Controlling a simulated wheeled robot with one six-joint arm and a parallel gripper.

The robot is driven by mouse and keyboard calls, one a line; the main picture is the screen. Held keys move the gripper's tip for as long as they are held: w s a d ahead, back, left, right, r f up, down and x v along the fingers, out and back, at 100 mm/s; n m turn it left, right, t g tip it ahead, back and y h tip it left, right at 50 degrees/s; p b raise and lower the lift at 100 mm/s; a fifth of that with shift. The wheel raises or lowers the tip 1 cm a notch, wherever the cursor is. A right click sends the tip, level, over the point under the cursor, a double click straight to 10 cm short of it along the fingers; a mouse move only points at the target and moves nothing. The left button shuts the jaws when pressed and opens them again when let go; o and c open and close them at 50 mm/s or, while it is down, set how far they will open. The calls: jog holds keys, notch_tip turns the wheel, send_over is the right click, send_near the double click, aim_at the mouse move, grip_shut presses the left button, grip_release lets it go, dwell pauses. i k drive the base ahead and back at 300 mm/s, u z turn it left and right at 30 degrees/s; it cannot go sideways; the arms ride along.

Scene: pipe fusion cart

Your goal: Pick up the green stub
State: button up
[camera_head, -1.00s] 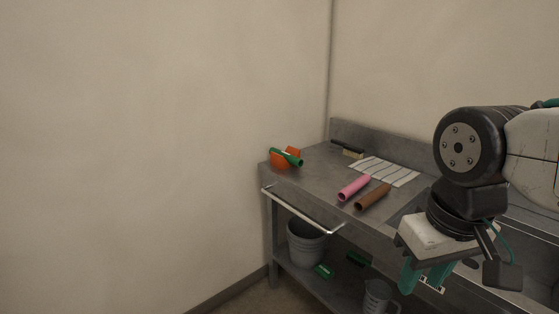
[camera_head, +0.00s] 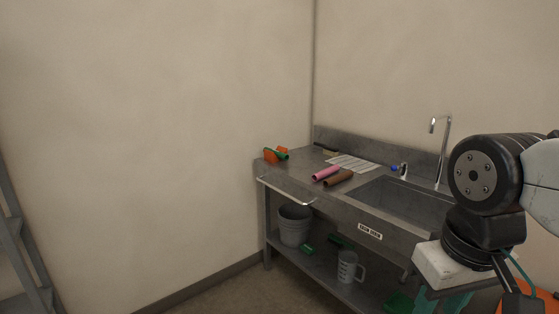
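The green stub (camera_head: 281,154) is a short green tube at the far left end of the metal bench (camera_head: 290,174). It lies tilted against an orange holder (camera_head: 270,156), which partly hides it. My gripper (camera_head: 442,304) is at the lower right, well apart from the stub and nearer to me. Its teal fingers are cut off by the bottom edge, so its opening does not show. A pink tube (camera_head: 326,173) and a brown tube (camera_head: 339,179) lie on the bench to the right of the stub.
A sink (camera_head: 400,199) with a tap (camera_head: 447,150) fills the bench's right part. A rail (camera_head: 288,193) runs along the left front edge. A bucket (camera_head: 293,226) and a jug (camera_head: 348,267) stand on the lower shelf. A grey rack (camera_head: 22,250) is at the left. An orange surface (camera_head: 541,303) shows at lower right.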

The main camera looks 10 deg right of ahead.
aim_at(285, 157)
jog(key=u, duration=0.8)
jog(key=i, duration=2.2)
jog(key=z, duration=1.55)
jog(key=i, duration=0.95)
jog(key=z, duration=0.1)
